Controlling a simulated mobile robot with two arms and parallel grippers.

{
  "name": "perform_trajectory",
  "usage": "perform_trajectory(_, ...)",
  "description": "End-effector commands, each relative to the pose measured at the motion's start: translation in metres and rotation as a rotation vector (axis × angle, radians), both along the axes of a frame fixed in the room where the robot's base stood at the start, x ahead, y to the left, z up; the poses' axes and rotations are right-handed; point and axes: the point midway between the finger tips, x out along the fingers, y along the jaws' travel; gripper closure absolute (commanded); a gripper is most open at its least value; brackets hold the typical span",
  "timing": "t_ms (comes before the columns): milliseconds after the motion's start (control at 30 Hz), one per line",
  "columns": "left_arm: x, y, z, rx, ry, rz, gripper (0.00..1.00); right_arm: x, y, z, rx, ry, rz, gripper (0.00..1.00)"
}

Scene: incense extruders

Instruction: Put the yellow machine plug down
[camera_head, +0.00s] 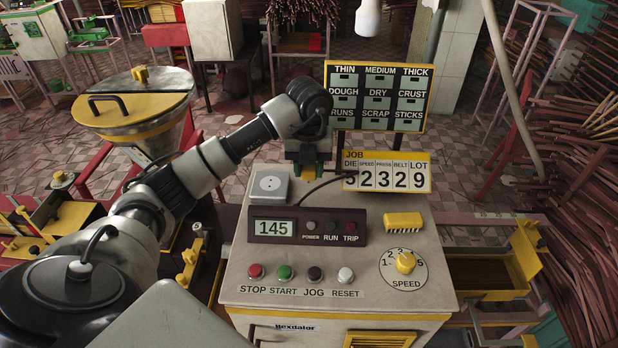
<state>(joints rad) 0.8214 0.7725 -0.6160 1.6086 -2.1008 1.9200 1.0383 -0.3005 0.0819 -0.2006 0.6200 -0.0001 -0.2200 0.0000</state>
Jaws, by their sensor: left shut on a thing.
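The yellow machine plug (309,173) shows as a small yellow piece at the tips of my left gripper (309,170), which is shut on it. Most of the plug is hidden by the gripper. A black cable (326,186) curves from near the plug toward the job board. The plug is at the back edge of the control panel; I cannot tell whether it touches the top. A grey socket box (269,186) with a round, empty face sits on the panel, left of and nearer than the plug. My right gripper is not in view.
The control panel (338,273) has a display, buttons, a speed dial (404,264) and a yellow toothed block (403,221). Behind stand the job board (387,172) and a label rack (377,96). A yellow-lidded hopper (134,103) stands left. The panel's middle right has bare room.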

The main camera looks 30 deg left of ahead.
Motion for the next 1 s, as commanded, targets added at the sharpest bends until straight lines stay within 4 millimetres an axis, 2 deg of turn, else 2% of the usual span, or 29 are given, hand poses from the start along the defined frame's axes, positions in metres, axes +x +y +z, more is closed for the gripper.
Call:
perform_trajectory(400,0.0,0.0,-0.042,-0.001,0.0,-0.002,1.0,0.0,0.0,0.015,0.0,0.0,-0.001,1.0)
perform_trajectory(1000,0.0,0.0,-0.055,0.0,-0.002,-0.001,1.0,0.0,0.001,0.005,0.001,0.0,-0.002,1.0)
